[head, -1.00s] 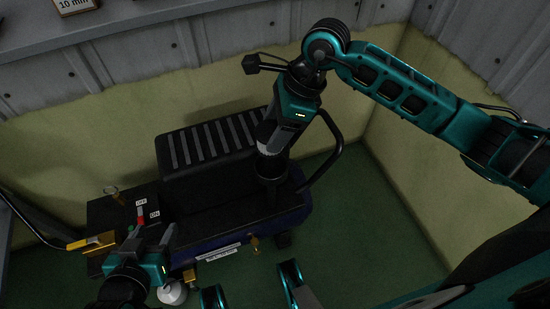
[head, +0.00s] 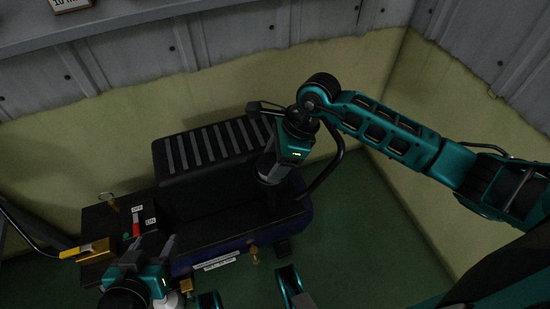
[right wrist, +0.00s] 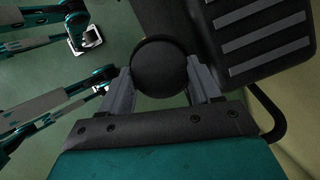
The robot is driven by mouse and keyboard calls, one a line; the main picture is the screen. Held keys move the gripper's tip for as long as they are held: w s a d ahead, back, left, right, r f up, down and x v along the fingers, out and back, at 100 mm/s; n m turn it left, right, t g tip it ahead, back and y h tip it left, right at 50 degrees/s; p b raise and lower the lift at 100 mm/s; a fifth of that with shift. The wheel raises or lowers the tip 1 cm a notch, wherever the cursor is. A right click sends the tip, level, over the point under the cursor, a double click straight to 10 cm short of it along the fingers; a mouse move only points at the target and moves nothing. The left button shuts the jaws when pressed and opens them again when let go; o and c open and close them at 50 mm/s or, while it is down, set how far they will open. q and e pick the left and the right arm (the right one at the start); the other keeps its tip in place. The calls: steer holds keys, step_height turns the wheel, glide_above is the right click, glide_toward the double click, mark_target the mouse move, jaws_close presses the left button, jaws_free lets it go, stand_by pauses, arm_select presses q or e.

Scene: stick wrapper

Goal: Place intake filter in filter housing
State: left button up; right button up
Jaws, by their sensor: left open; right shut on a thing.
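My right gripper (head: 268,178) points down over the right end of the compressor and is shut on a dark round part, which I take to be the intake filter. In the right wrist view the filter's round black top (right wrist: 160,66) sits between the two grey fingers (right wrist: 160,90). A thin dark rim (right wrist: 146,39) curves around its far side, possibly the filter housing; how deep the filter sits in it cannot be told. In the head view the gripper mostly hides both. My left gripper (head: 150,252) is open and empty, close to the red switch lever (head: 136,229).
The compressor's black ribbed cover (head: 210,155) stands just left of the right gripper. A black curved handle (head: 325,178) rises on its right. A brass valve (head: 254,254) sticks out in front. Green floor (head: 360,240) is clear to the right.

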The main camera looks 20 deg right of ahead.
steer(key=o, duration=0.7)
steer(key=shift+f, duration=0.15)
steer(key=o, duration=0.4)
steer(key=shift+o, duration=0.2)
